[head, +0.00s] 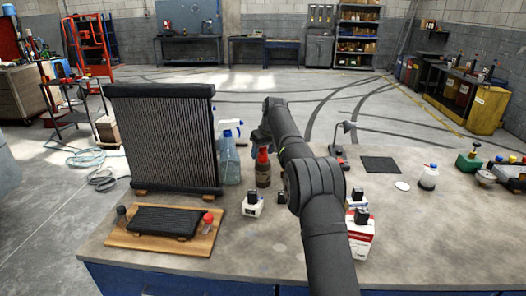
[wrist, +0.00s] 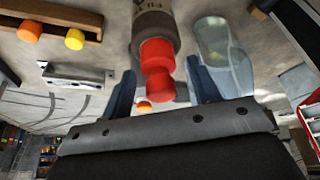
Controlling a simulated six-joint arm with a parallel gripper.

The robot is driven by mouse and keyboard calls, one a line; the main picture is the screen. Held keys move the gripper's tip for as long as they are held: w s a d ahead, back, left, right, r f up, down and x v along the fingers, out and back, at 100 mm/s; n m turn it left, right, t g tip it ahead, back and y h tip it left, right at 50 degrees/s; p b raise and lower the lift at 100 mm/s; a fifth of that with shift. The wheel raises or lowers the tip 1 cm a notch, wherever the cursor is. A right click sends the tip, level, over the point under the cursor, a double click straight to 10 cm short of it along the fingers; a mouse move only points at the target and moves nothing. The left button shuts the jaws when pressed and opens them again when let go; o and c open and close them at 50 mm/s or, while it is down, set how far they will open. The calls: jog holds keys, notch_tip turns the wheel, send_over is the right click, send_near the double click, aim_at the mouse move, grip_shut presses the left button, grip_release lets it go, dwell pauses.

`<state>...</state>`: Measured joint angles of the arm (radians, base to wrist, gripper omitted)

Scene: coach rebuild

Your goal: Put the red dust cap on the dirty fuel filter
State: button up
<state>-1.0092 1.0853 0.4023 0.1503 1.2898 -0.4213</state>
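A dark cylinder with a pale label (head: 263,177) stands upright on the table; I take it to be the dirty fuel filter, and its lettered body shows in the wrist view (wrist: 153,20). A red cap (head: 262,155) sits at its top. In the wrist view the red part (wrist: 157,53) has a second red section (wrist: 159,88) nearer me; I cannot tell whether these are one piece. My gripper (head: 261,137) is just above or behind this top. Its fingers (wrist: 160,92) stand apart, either side of the red, with gaps visible.
A spray bottle (head: 230,160) stands close left of the filter, with a large radiator (head: 160,140) beyond. A wooden tray (head: 120,240) holds a black panel and a red-topped item (head: 208,218). A white box (head: 252,207) is nearer.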

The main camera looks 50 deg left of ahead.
jog(key=shift+r, duration=0.1)
jog(key=v, duration=1.2)
jog(key=shift+a+r, duration=0.1)
jog(key=shift+a, duration=0.05)
jog(key=x, duration=1.2)
jog(key=shift+f, duration=0.3)
notch_tip(320, 180, up, 3)
jog(key=shift+f, duration=0.1)
jog(key=shift+r, duration=0.55)
jog(key=shift+f, duration=0.1)
